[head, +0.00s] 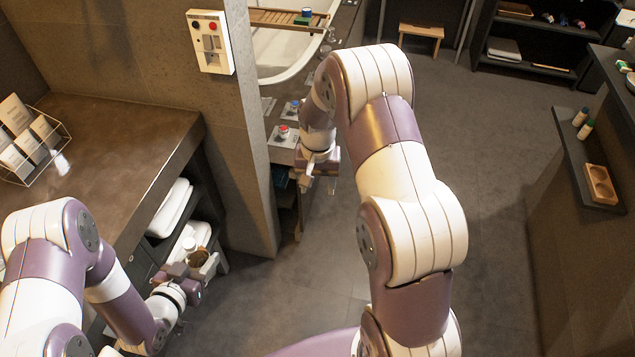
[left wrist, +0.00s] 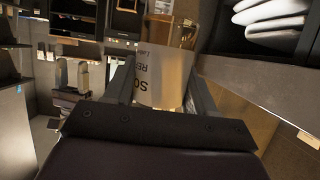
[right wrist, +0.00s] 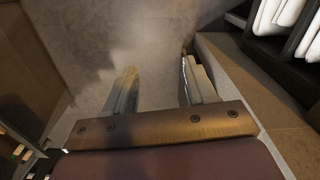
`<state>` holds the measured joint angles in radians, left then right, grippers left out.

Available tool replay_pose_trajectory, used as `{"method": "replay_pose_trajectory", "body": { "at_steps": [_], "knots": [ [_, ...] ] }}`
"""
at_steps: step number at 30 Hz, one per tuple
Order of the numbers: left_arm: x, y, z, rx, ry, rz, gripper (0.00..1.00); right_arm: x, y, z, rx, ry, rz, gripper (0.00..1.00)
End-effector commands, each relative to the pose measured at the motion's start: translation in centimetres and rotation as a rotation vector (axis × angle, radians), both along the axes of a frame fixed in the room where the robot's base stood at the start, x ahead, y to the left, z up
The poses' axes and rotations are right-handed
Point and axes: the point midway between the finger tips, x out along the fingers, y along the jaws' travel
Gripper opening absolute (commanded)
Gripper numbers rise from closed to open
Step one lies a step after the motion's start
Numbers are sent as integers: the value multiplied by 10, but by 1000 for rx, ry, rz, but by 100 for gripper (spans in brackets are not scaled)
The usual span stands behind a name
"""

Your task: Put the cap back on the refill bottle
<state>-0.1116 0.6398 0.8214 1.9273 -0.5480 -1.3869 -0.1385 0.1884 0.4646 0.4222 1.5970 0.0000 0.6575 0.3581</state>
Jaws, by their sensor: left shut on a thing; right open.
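My left gripper (left wrist: 165,90) is shut on the refill bottle (left wrist: 158,75), which has a pale label with dark lettering and an amber-brown part beyond it in the left wrist view. In the head view the bottle shows a round brown end (head: 199,257) beside my left gripper (head: 190,275), in front of the shelves at the lower left. My right gripper (head: 318,168) is open near the wall's end in the head view. In the right wrist view its two fingers (right wrist: 158,90) are apart with nothing between them. I cannot make out the cap for sure.
A dark counter (head: 110,125) with a wire card rack (head: 35,145) is at the left, with white towels (head: 170,208) on shelves below. Small red-topped (head: 283,131) and blue-topped items sit on a ledge past the wall (head: 240,130). The floor at right is clear.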

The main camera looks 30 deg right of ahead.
Motion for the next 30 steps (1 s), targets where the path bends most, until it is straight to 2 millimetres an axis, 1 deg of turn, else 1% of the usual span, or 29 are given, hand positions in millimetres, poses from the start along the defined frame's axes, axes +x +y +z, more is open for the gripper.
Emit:
{"method": "replay_pose_trajectory", "body": {
  "at_steps": [3, 4, 5, 6, 7, 8, 9, 11, 12, 13, 15, 18, 21, 23, 25, 30],
  "knots": [
    [0, 0, 0, -1, -1, 0, 0, 0, 2, 0, -1, -1, 6, 56],
    [0, 0, 0, -1, -1, 0, 0, 2, 5, 3, -1, -8, 12, 56],
    [0, 0, 0, -1, -1, 0, 0, 6, 7, 9, -4, -21, 20, 56],
    [0, 0, 1, -1, -1, 0, 0, 11, 12, 21, -8, -48, 33, 56],
    [0, 0, 1, -1, -1, 0, 0, 11, 19, 34, -11, -67, 50, 56],
    [0, 0, 1, -1, -1, 0, 0, 5, 28, 48, -13, -82, 71, 56],
    [0, 0, 0, -1, -1, 0, 0, -8, 40, 64, -15, -99, 104, 56],
    [0, 0, 0, -1, -1, 0, 0, -32, 56, 81, -16, -118, 171, 56],
    [0, 0, 0, -1, -1, 0, 0, -50, 64, 90, -18, -130, 219, 56],
    [0, 0, 0, -1, -1, 0, 0, -63, 69, 94, -20, -137, 255, 56],
    [0, 0, 0, -1, -1, 0, 0, -95, 78, 98, -22, -144, 335, 56],
    [0, 0, 0, -1, -1, 0, 0, -133, 83, 95, -26, -140, 432, 56],
    [0, 0, 0, -1, -1, 0, 0, -161, 83, 86, -25, -117, 498, 56],
    [0, 0, 0, -1, -1, 0, 0, -170, 83, 80, -24, -105, 535, 56],
    [0, 0, 0, -1, -1, 0, 0, -167, 83, 80, -29, -118, 565, 56],
    [0, 0, 0, -1, -1, 0, 0, -166, 83, 80, -29, -117, 570, 56]
  ]
}}
